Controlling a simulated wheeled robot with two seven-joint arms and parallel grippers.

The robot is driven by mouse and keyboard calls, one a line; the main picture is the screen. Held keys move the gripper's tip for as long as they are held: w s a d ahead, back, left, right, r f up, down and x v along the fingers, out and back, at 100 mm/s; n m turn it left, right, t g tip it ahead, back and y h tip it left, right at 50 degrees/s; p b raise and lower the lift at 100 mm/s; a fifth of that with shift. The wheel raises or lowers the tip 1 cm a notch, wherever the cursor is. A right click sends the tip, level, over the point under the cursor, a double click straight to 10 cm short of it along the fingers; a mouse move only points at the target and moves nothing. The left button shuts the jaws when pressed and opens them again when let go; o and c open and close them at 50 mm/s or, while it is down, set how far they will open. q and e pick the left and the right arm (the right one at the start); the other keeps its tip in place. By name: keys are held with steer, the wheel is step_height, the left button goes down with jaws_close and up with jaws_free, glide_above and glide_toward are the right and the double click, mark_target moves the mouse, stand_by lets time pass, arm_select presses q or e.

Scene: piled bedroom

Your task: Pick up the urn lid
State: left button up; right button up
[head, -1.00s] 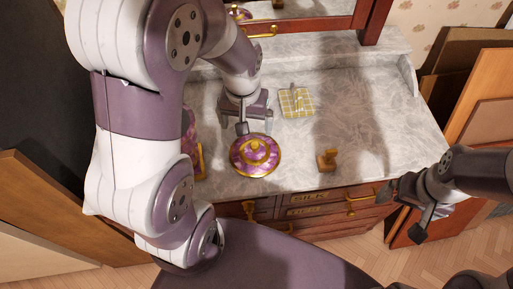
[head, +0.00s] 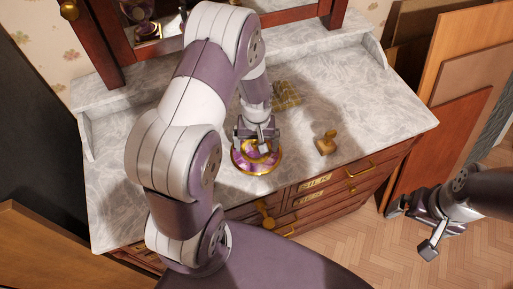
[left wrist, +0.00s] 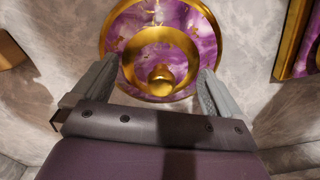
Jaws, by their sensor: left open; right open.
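The urn lid (head: 262,166) is a round purple marbled disc with gold rings, lying on the marble dresser top. In the left wrist view the lid (left wrist: 205,40) shows its gold knob (left wrist: 162,78) in the middle. My left gripper (head: 257,145) is open, low over the lid. In the left wrist view its fingers (left wrist: 158,72) stand on either side of the knob, apart from it. A purple and gold piece, perhaps the urn, shows at the right of the left wrist view (left wrist: 301,40). My right gripper (head: 412,228) is open and empty, off the dresser's right front.
A small wooden block with a handle (head: 326,143) stands right of the lid. A yellow checked cloth (head: 287,95) lies behind. The mirror frame (head: 100,55) rises at the back. The dresser top (head: 375,105) is clear at right. Boards (head: 465,60) lean at the far right.

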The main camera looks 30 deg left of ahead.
arm_select(q)
steer(key=shift+s, duration=0.25)
jaws_close()
steer(key=shift+s+f, duration=0.1)
steer(key=r, duration=0.2)
steer(key=r+b, duration=0.1)
steer(key=r, duration=0.1)
steer(key=shift+w, duration=0.4)
steer(key=w+d+r+b, duration=0.2)
steer(key=w+d+r, duration=0.3)
steer(key=w, duration=0.5)
step_height(320, 180, up, 2)
steer(key=shift+d+r, duration=0.1)
steer(key=shift+d, duration=0.1)
steer(key=shift+w, duration=0.1)
